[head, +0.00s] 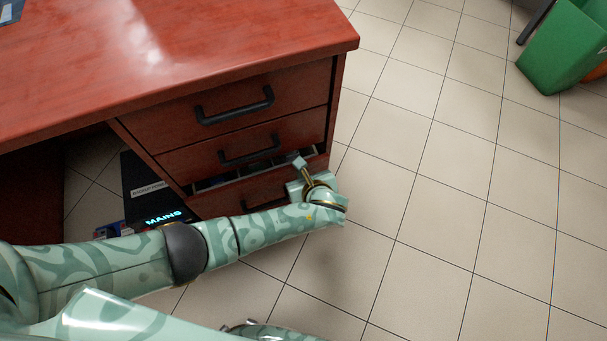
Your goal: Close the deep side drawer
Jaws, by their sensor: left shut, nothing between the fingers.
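The red-brown desk has a stack of drawers, and the deep side drawer (225,199) is the lowest one. It stands partly open, with a narrow dark gap along its top showing some light-coloured contents. Its dark handle is partly hidden behind my left arm. My left gripper (299,163) is shut and empty, at the right end of this drawer's front, by its top edge. I cannot tell whether it touches the drawer. My right gripper is not in view.
The upper drawer (240,101) and middle drawer (238,148) look closed. A dark unit with a lit "MAINS" label (163,217) stands under the desk, left of the drawers. A green bin (563,50) is at the upper right. The tiled floor (440,215) to the right is clear.

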